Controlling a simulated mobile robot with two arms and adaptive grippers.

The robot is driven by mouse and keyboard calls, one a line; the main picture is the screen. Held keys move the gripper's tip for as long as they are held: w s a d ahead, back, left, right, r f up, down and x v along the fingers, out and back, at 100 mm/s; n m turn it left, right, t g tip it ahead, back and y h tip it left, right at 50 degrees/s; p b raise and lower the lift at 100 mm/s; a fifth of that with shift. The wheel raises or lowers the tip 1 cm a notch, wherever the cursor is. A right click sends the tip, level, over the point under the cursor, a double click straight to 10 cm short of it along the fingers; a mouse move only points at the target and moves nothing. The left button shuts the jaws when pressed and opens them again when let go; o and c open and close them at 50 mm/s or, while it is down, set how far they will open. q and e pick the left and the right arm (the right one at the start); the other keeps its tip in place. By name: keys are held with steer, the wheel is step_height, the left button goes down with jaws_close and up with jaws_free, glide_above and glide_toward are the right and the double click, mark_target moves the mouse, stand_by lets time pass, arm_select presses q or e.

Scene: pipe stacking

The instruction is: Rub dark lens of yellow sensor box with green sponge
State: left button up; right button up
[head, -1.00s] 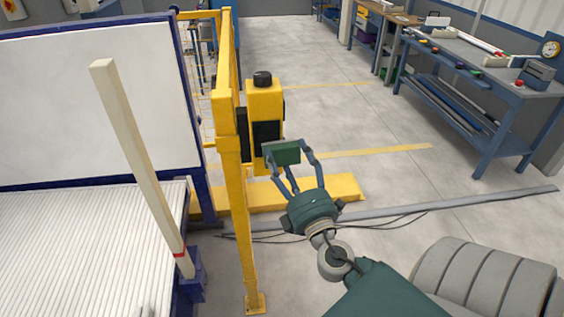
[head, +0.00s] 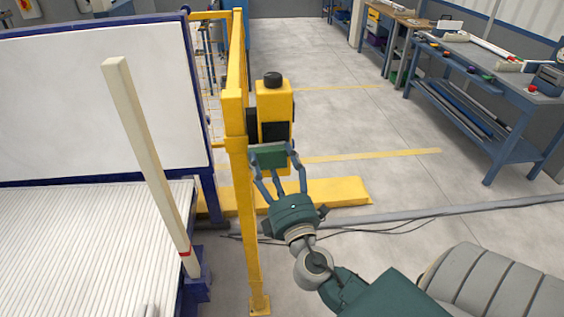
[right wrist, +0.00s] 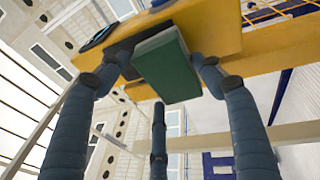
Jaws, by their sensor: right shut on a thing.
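The yellow sensor box (head: 270,103) is fixed beside the yellow post and has a black knob on top. Its dark lens (head: 274,131) faces me on the front. My right gripper (head: 275,163) is shut on the green sponge (head: 268,157), just below the lens in the head view. In the right wrist view the sponge (right wrist: 167,64) sits between the fingertips, close to the dark lens (right wrist: 125,48) and the yellow box (right wrist: 205,32). I cannot tell whether the sponge touches the lens. My left gripper is out of view.
The yellow post (head: 241,180) stands directly left of the box. A pale upright bar (head: 148,160) and a white ribbed bed (head: 80,245) are at left. A blue workbench (head: 490,85) is far right. The floor between is open, with a grey conduit across it.

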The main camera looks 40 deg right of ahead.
steer(key=shift+w+a, duration=0.4)
steer(key=shift+a, duration=0.25)
steer(key=shift+s+a+f, duration=0.15)
steer(key=shift+s+a, duration=0.1)
steer(key=shift+s, duration=0.25)
steer(key=shift+s+a+b, duration=0.3)
steer(key=shift+s+a, duration=0.15)
steer(key=shift+s, duration=0.25)
steer(key=shift+s+a+b, duration=0.35)
steer(key=shift+s+a, duration=0.05)
steer(key=shift+s, duration=0.35)
steer(key=shift+s+a+b, duration=0.3)
steer(key=shift+s+a, duration=0.15)
steer(key=shift+s, duration=0.25)
